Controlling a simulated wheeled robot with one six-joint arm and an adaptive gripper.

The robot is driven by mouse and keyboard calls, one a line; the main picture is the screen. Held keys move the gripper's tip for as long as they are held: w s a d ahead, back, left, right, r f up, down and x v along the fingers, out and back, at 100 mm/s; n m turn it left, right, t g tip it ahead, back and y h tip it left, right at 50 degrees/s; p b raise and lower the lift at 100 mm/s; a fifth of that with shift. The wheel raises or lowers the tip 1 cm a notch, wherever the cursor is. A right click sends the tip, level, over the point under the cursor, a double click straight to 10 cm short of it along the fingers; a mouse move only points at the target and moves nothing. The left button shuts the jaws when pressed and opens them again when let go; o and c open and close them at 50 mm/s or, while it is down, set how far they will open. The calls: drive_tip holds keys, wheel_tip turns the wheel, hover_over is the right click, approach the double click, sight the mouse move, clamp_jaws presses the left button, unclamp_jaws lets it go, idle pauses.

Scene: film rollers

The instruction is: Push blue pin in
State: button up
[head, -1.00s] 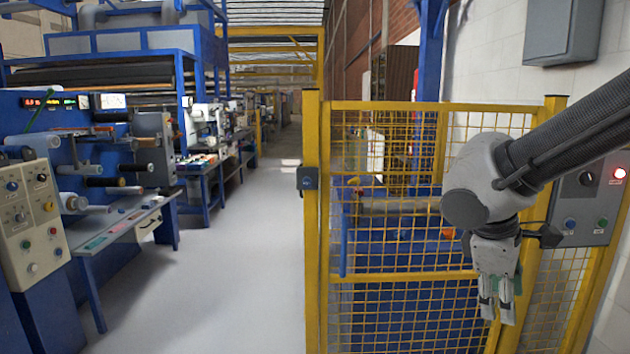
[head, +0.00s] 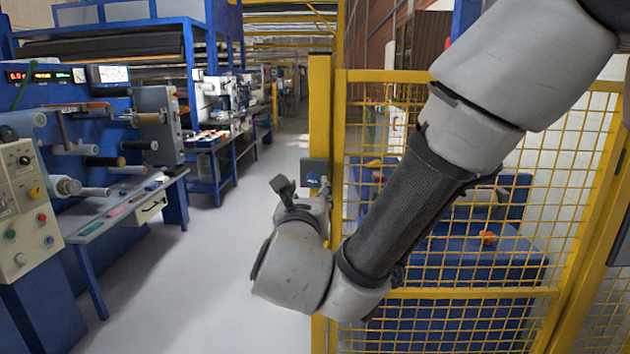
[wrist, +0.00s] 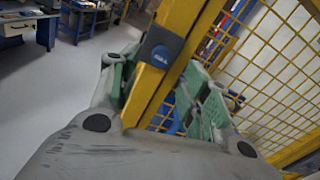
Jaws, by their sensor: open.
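A small blue-grey box (head: 315,170) is fixed on the yellow gate post. It also shows in the wrist view (wrist: 162,52), with a blue round part bearing pale lettering on its face. I cannot make out a separate pin there. My gripper (wrist: 163,72) is open and empty, with its green-padded fingers on either side of the post. The box lies ahead, between the fingertips in the wrist picture; no contact shows. In the head view my gripper (head: 308,198) is just below and left of the box, partly hidden by my wrist.
The yellow mesh fence (head: 490,200) stands right of the post, with blue machinery behind it. A control panel (head: 22,200) with several buttons and a blue work table (head: 120,215) are on the left. The grey aisle floor (head: 215,250) is clear.

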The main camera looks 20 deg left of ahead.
sight(312, 181)
drive_tip(key=x, duration=0.7)
drive_tip(key=shift+d, duration=0.1)
clamp_jaws()
